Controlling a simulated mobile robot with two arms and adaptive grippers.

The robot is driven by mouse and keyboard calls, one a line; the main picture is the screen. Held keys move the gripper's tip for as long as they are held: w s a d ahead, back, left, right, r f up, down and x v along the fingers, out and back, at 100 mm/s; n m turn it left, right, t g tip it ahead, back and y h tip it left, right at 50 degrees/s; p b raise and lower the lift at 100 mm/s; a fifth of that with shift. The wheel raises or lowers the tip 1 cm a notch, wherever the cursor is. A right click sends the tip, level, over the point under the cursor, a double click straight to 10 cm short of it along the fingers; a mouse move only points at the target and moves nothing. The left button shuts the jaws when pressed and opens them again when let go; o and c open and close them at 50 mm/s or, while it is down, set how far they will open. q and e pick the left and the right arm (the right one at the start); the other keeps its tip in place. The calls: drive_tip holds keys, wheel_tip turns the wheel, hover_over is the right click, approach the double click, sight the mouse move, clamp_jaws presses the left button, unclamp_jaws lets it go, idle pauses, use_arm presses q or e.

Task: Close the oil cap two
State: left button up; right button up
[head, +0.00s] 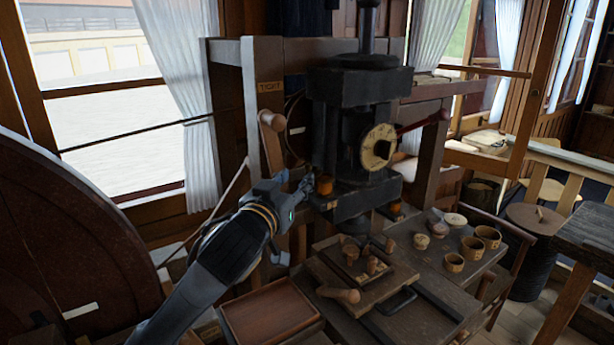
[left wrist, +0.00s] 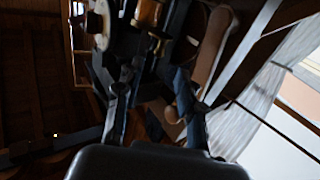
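A small orange-brown cup-like part (head: 324,185) sits low on the black machine (head: 362,110), and a similar one (head: 396,207) is lower right; either could be an oil cap, but I cannot tell which is number two or whether a lid is raised. My left gripper (head: 305,185) is just left of the first part. In the left wrist view, the left gripper's two fingers (left wrist: 155,80) stand apart with nothing clearly between them. A brass-coloured cylinder (left wrist: 148,13) shows beyond the tips. My right gripper is not in view.
Below are a wooden tray with turned pieces (head: 325,272) and a shallow empty box (head: 270,312). Several round wooden cups (head: 487,236) stand at the right. A large dark wheel (head: 70,240) fills the left.

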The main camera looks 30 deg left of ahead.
sight(307, 167)
use_arm(q)
drive_tip(key=p+x, duration=0.2)
drive_tip(key=x, duration=0.4)
drive_tip(key=shift+w+r, duration=0.15)
drive_tip(key=shift+w, duration=0.45)
drive_tip(key=shift+w+a, duration=0.15)
drive_tip(key=shift+w, duration=0.2)
clamp_jaws()
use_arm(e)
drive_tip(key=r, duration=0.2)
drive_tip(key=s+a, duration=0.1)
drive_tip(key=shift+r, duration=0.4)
